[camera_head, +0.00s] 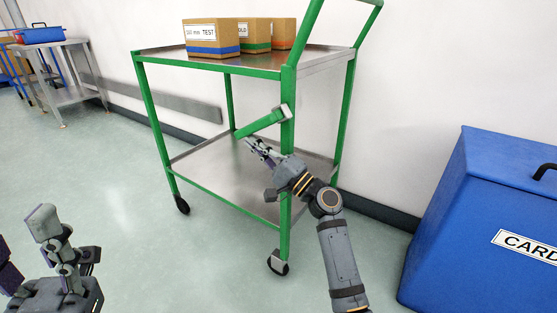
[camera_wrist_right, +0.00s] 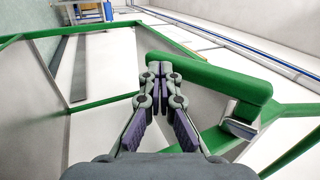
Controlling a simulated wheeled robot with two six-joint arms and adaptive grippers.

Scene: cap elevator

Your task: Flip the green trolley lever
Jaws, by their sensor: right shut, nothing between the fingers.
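The green lever (camera_head: 261,123) is a short bar on the near right post of the green trolley (camera_head: 287,190). In the head view it slopes down to the left from a grey pivot block. In the right wrist view the lever (camera_wrist_right: 208,77) runs across just beyond the fingertips. My right gripper (camera_head: 250,144) is shut and empty, just below the lever's free end; it also shows in the right wrist view (camera_wrist_right: 160,68). I cannot tell whether it touches the lever.
Several cardboard boxes (camera_head: 211,38) stand on the trolley's top shelf. The lower shelf (camera_head: 215,170) looks empty. A blue bin (camera_head: 480,200) stands on the right. A metal table (camera_head: 68,75) with a blue tray (camera_head: 40,35) is at the back left. The floor at left is clear.

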